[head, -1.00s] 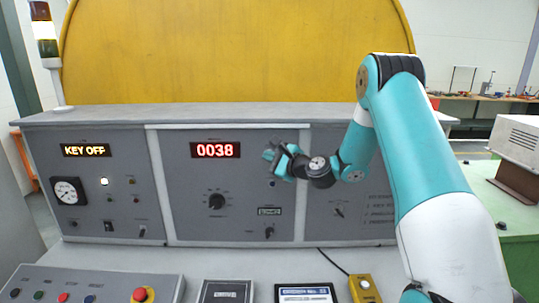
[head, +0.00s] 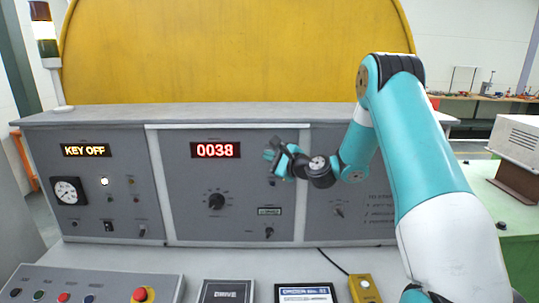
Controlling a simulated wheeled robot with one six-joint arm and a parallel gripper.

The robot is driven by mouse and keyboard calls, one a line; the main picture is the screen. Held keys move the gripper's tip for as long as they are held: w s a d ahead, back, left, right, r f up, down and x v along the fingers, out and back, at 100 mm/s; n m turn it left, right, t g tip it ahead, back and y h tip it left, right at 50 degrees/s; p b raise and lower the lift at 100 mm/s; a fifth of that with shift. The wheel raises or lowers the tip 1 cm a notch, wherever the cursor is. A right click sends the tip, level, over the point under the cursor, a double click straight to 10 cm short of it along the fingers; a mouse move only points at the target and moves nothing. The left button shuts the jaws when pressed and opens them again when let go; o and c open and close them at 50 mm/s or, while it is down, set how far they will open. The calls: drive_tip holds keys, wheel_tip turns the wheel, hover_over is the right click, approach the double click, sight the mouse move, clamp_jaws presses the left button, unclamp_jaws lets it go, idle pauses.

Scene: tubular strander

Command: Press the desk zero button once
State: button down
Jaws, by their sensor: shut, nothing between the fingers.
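The control desk's middle panel (head: 175,185) carries a red counter display (head: 215,150) reading 0038, a black rotary knob (head: 216,201) and a small key-like switch (head: 269,231). My gripper (head: 270,152) is shut and empty in front of the right part of this panel, to the right of the counter display. I cannot make out the zero button; my gripper covers part of the panel there. A small dark round spot (head: 272,183) shows just below my gripper. I cannot tell whether my fingertips touch the panel.
The left panel has a KEY OFF display (head: 86,150) and a gauge (head: 68,191). On the desk's ledge are a button box with a red mushroom button (head: 142,295), a DRIVE booklet (head: 226,291), an order card (head: 305,293) and a yellow box (head: 364,288). A signal lamp (head: 42,32) stands at left.

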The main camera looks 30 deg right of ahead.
idle(0.4)
drive_tip(key=shift+w+d, duration=0.2)
drive_tip(key=shift+w, duration=0.15)
drive_tip(key=shift+w+d+p, duration=0.25)
drive_tip(key=shift+w+p, duration=0.05)
drive_tip(key=shift+p, duration=0.15)
idle(0.5)
idle(0.3)
drive_tip(key=shift+s+a+b, duration=0.4)
drive_tip(key=shift+s+a, duration=0.05)
drive_tip(key=shift+s, duration=0.25)
drive_tip(key=shift+s+a+b, duration=0.6)
drive_tip(key=shift+s+a, duration=0.1)
drive_tip(key=shift+s, duration=0.35)
drive_tip(key=shift+s+a+b, duration=0.6)
drive_tip(key=shift+s+a, duration=0.1)
drive_tip(key=shift+s, duration=0.3)
